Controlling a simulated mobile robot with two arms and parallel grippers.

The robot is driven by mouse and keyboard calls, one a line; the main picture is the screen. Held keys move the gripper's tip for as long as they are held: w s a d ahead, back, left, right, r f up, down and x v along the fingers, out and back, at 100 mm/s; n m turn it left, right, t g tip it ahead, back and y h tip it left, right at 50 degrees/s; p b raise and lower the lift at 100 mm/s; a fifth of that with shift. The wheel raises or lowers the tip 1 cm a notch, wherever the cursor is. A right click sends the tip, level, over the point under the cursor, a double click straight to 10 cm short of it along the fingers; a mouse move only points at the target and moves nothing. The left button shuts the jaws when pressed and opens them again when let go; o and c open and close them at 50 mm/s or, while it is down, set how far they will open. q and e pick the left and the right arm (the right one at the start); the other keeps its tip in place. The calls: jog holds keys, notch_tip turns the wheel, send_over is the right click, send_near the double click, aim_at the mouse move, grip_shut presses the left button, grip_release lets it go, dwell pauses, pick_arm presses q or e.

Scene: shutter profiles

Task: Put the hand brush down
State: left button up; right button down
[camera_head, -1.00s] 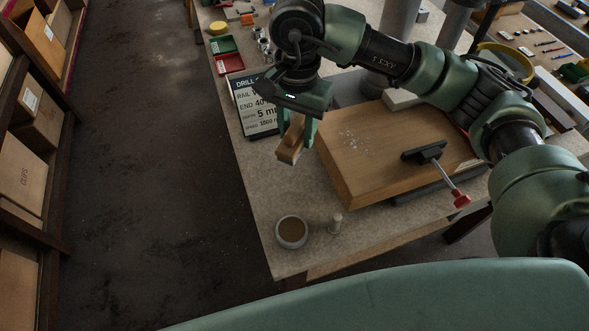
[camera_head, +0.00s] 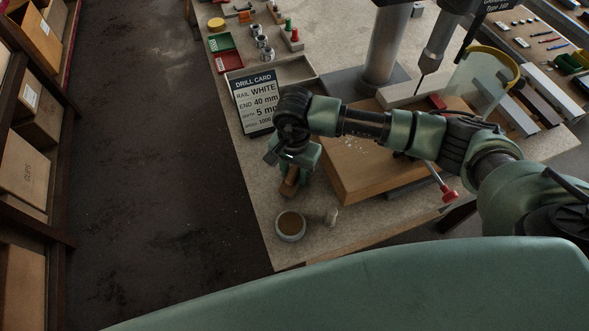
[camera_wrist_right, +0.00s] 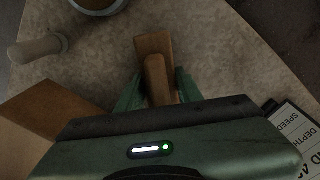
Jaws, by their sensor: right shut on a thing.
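In the right wrist view the brush (camera_wrist_right: 154,48) sticks out from between the green fingers of the gripper (camera_wrist_right: 158,90). Its lower side is hidden, and I cannot tell whether it touches the table (camera_head: 262,210). My left gripper is not in view.
A round bowl with brown contents (camera_head: 290,226) stands just in front of the brush, with a small pale peg (camera_head: 331,217) beside it. A wooden board (camera_head: 350,175) lies to the right. The drill card (camera_head: 257,103) stands behind. Bare tabletop lies left of the brush.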

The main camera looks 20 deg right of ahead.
aim_at(294, 167)
jog(key=shift+f+b, duration=0.25)
jog(key=shift+b, duration=0.05)
jog(key=c, duration=0.9)
grip_release()
jog(key=shift+r, duration=0.1)
jog(key=shift+c, duration=0.2)
jog(key=shift+r, duration=0.1)
jog(key=shift+r+p, duration=0.2)
jog(key=shift+p, duration=0.25)
jog(key=shift+w+r+b, duration=0.1)
jog(key=shift+r+b, duration=0.25)
jog(key=shift+b, duration=0.05)
notch_tip(294, 167, up, 10)
jog(key=b, duration=0.2)
jog(key=shift+f+b, duration=0.15)
jog(key=shift+b, duration=0.15)
jog(key=shift+r, duration=0.7)
